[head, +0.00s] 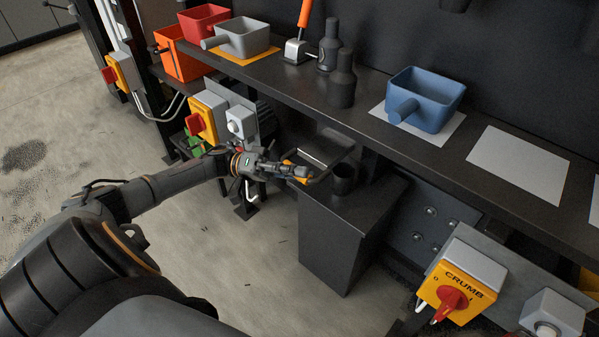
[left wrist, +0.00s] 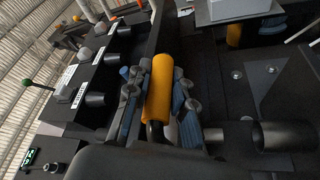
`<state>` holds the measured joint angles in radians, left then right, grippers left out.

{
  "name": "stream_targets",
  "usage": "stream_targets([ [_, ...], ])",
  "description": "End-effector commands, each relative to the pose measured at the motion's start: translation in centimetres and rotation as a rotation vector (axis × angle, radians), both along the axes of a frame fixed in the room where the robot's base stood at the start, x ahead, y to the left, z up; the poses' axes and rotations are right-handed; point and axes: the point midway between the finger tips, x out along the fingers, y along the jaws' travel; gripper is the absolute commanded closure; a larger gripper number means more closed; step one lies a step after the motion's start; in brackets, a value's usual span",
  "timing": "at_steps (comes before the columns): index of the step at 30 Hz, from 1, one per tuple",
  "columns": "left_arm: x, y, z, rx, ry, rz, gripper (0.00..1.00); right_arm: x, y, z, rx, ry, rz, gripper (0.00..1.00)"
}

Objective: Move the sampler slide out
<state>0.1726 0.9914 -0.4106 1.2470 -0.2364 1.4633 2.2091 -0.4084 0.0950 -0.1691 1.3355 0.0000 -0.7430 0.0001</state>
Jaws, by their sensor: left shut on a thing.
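My left gripper (head: 294,172) reaches in from the left, below the shelf edge. It is shut on a yellow handle (left wrist: 158,88), which lies between its fingers in the left wrist view. The handle appears to belong to the sampler slide (head: 335,152), a dark frame at the top of a dark box-shaped housing; much of the slide is hidden by the gripper and shelf. A dark cup (head: 343,178) sits beside the gripper on the housing. A dark tube (left wrist: 283,135) shows right of the fingers in the left wrist view. My right gripper is not in view.
A dark shelf (head: 480,165) runs above the housing (head: 338,235). It holds a blue scoop (head: 430,98), a grey scoop (head: 243,38) and dark bottles (head: 342,82). A yellow switch box (head: 453,285) stands at lower right. The floor (head: 235,285) in front is clear.

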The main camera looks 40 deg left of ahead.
Motion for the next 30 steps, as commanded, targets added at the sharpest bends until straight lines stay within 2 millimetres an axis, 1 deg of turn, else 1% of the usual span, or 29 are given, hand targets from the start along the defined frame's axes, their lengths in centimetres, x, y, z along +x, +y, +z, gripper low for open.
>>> stream_targets([
  [1,-0.3,-0.1,-0.2,0.001,0.005,-0.009,1.0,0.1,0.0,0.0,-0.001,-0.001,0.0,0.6],
  [8,-0.4,-0.1,-0.3,0.002,0.006,-0.012,1.0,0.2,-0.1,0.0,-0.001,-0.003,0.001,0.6],
  [9,-0.4,-0.1,-0.3,0.001,0.007,-0.013,0.75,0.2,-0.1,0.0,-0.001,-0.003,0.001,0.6],
  [11,-0.4,-0.1,-0.3,0.001,0.007,-0.013,0.63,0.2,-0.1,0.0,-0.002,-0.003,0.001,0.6],
  [12,-0.4,-0.1,-0.3,0.002,0.007,-0.011,0.55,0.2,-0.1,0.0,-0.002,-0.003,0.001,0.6],
  [19,-0.2,-0.1,-0.2,0.001,0.004,-0.008,0.54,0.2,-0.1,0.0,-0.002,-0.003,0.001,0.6],
  [23,-0.2,0.2,-0.2,0.001,0.004,-0.006,0.54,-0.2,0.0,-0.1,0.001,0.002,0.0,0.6],
  [26,-0.5,1.1,-0.4,0.002,0.005,-0.005,0.54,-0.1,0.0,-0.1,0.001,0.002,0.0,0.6],
  [30,-1.0,3.5,-1.0,0.005,0.006,-0.002,0.54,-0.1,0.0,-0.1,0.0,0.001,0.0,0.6],
])
